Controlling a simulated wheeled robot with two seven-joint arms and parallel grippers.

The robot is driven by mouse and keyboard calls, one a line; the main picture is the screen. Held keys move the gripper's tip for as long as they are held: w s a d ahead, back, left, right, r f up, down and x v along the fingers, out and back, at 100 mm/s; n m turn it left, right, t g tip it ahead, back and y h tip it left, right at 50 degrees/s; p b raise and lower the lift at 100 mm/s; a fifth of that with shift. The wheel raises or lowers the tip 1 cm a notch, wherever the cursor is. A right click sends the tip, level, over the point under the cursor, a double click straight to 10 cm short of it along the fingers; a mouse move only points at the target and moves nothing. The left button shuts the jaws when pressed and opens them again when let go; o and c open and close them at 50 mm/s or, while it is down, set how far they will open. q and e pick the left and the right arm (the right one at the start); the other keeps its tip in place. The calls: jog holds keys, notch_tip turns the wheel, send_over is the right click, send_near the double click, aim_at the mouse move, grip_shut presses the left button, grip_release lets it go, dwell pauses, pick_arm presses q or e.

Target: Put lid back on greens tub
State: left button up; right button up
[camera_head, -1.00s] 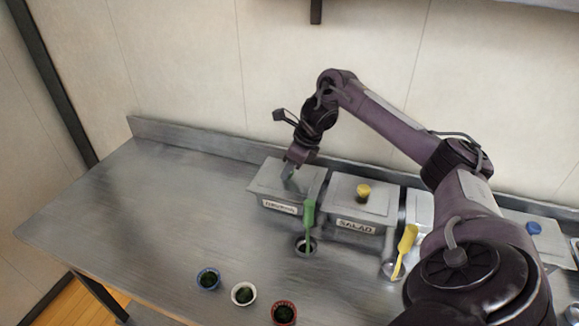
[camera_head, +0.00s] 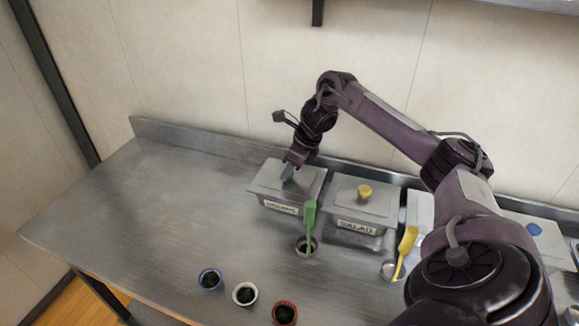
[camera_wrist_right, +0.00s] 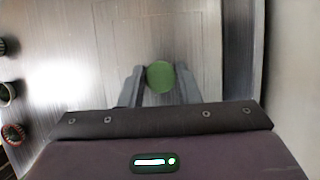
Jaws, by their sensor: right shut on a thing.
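The greens tub (camera_head: 281,208) stands at the back of the steel counter, its front label too blurred to read. Its grey lid (camera_head: 268,181) lies over the top of the tub and looks level; whether it is fully seated I cannot tell. My right gripper (camera_head: 289,174) reaches down onto the lid and is shut on its green knob. In the right wrist view the round green knob (camera_wrist_right: 161,77) sits between the two fingers of the right gripper (camera_wrist_right: 160,88), above the flat lid (camera_wrist_right: 185,30). My left gripper is not in view.
A tub labelled SALAD (camera_head: 357,226) with a yellow knob stands to the right. The counter's left is clear.

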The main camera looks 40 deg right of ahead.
jog(key=o, duration=1.1)
jog(key=shift+o, duration=0.5)
jog(key=o, duration=0.4)
jog(key=shift+r, duration=0.15)
jog(key=shift+r+p, duration=3.05)
jog(key=shift+r, duration=0.4)
